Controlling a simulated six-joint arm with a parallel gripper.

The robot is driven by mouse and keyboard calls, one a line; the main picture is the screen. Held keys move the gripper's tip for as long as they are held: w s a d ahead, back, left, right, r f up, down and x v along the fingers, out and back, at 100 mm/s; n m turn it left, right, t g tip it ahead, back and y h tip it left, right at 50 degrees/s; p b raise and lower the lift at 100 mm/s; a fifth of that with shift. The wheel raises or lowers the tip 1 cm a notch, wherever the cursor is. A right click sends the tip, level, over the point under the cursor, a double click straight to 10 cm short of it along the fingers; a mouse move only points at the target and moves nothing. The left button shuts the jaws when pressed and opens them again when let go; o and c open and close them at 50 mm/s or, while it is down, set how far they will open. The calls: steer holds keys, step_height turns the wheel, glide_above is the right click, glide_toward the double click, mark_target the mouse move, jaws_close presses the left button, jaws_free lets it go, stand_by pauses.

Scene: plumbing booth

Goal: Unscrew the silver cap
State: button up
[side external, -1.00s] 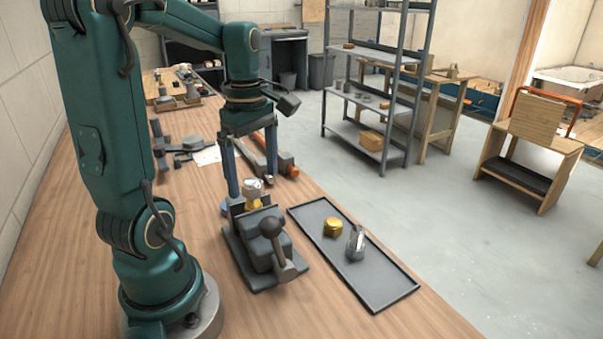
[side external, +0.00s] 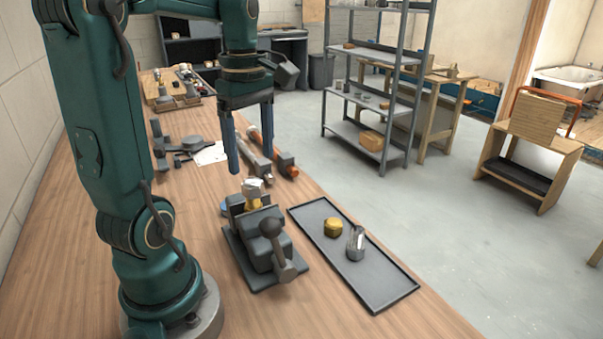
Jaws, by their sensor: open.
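The silver cap (side external: 252,184) sits on top of a brass fitting (side external: 253,202), which stands in the jaws of a dark grey vise (side external: 262,240) on the wooden bench. My gripper (side external: 253,168) is open and empty. Its two blue fingers point down, with their tips a little above the cap in the picture and apart from it. Whether the fingers are straight over the cap in depth I cannot tell.
A dark tray (side external: 381,292) right of the vise holds a brass piece (side external: 333,228) and a silver piece (side external: 356,243). Pipe wrenches (side external: 270,150) lie behind the vise.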

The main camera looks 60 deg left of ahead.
mark_target(255, 180)
steer(key=m, duration=1)
steer(key=shift+w+m, duration=0.1)
steer(key=shift+m, duration=0.3)
steer(key=m, duration=0.7)
steer(key=shift+a+f, duration=0.1)
steer(key=shift+f, duration=0.05)
steer(key=m, duration=0.5)
steer(key=shift+w+f+m, duration=0.1)
steer(key=shift+f+m, duration=0.05)
steer(key=shift+m, duration=0.15)
steer(key=shift+f, duration=2.55)
steer(key=shift+c, duration=0.3)
